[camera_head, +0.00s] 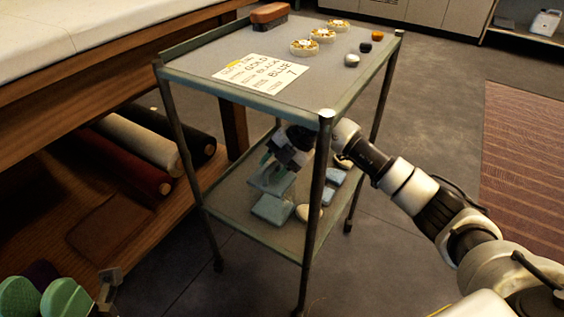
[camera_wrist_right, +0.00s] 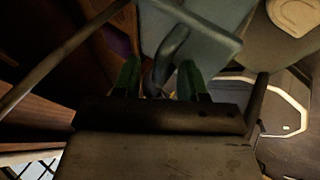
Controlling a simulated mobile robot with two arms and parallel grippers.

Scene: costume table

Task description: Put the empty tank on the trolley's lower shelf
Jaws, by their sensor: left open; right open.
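The trolley (camera_head: 200,88) stands in the middle of the head view, with its lower shelf (camera_head: 240,222) partly behind its posts. A box-like blue-grey tank (camera_head: 270,182), seemingly see-through below its top, is at the lower shelf's left part. Whether it touches the shelf is unclear. My right gripper (camera_head: 277,160) reaches in under the top shelf, just above it. In the wrist view its open green fingers (camera_wrist_right: 160,80) stand either side of a dark handle-like bar (camera_wrist_right: 172,48) beside a blue-grey slab (camera_wrist_right: 205,28). My left gripper (camera_head: 42,287) is open and empty at lower left.
Flat blue pieces (camera_head: 335,176) and a beige round item (camera_head: 308,212) lie on the lower shelf. The top shelf holds a written card (camera_head: 262,74), a brown brush (camera_head: 269,14) and small dishes (camera_head: 304,47). A wooden bench with fabric rolls (camera_head: 135,138) stands close at left.

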